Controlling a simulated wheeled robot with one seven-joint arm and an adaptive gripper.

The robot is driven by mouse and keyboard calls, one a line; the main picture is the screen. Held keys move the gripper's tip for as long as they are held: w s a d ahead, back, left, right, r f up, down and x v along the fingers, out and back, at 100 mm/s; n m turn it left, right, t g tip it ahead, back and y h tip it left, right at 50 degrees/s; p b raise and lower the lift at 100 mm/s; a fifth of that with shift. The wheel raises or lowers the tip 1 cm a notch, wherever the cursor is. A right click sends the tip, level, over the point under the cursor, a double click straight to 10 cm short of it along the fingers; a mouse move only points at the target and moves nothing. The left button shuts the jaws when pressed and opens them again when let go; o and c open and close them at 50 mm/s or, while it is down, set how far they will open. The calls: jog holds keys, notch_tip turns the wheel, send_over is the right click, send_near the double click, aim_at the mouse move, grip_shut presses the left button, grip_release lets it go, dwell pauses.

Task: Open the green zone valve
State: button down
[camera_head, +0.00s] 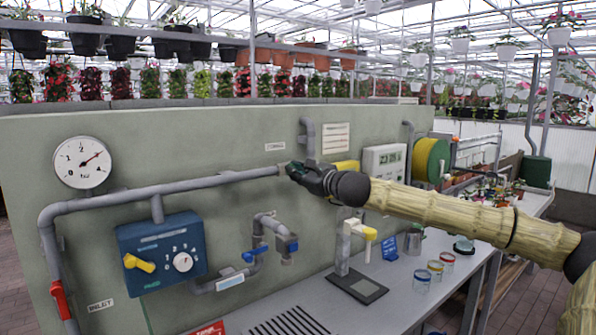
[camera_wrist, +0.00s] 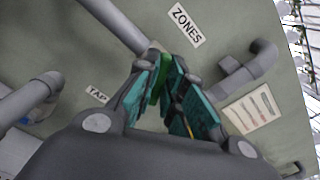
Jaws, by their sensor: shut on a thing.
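My gripper (camera_head: 293,171) is at the right end of the long grey pipe (camera_head: 190,187), just below the small ZONES label (camera_head: 275,146). In the wrist view my gripper (camera_wrist: 168,78) has its teal-padded fingers closed around a narrow green handle (camera_wrist: 155,88), the green zone valve. The valve sits where the grey pipe (camera_wrist: 113,24) meets the fingers. Most of the valve is hidden by the fingers, and in the head view I cannot make it out apart from them. How far the handle is turned cannot be told.
On the wall panel are a round gauge (camera_head: 82,162), a blue control box (camera_head: 162,252) with a yellow lever, a red valve handle (camera_head: 60,300) and a blue-handled tap (camera_head: 255,252). A bent pipe (camera_head: 308,138) rises close above my gripper. Glasses (camera_head: 434,270) stand on the bench.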

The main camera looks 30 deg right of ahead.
jog(key=n+p, duration=0.3)
jog(key=n, duration=0.9)
dwell(0.7)
jog(key=c, duration=1.5)
grip_release()
jog(key=shift+f, duration=0.1)
jog(key=shift+w+f, duration=0.1)
jog(key=shift+f, duration=0.1)
jog(key=shift+a, duration=0.1)
